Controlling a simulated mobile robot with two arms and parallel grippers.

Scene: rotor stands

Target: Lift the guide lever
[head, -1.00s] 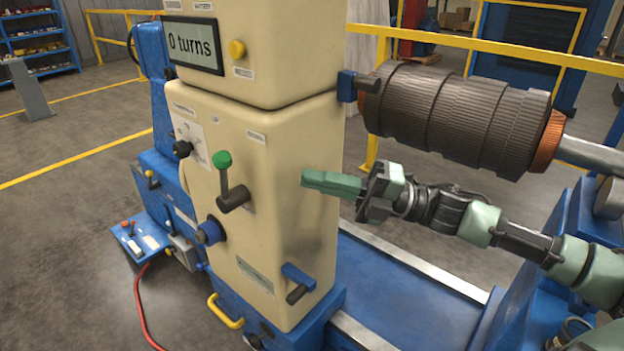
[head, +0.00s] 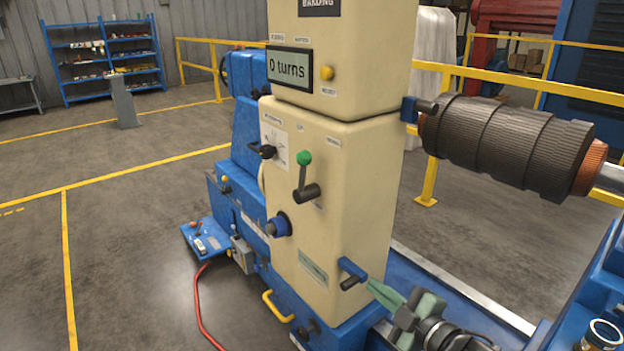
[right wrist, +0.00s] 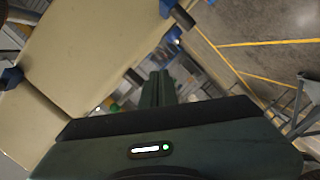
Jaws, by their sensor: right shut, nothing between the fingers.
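A cream machine tower (head: 340,200) carries several levers, and I cannot tell from the labels which is the guide lever. A low blue lever with a dark rod (head: 351,271) sticks out near the tower's bottom right. A similar blue lever (head: 412,108) is at the upper right edge. A green-knobbed lever (head: 304,172) stands upright on the front. My right gripper (head: 376,290) is shut and empty, just right of the low lever, with a small gap or overlap I cannot judge. The right wrist view shows its closed fingers (right wrist: 157,88) and the green knob (right wrist: 114,108). My left gripper is not in view.
A dark wound rotor (head: 510,145) lies at the right on a shaft. The blue machine bed (head: 420,262) runs below it. Yellow rails stand behind.

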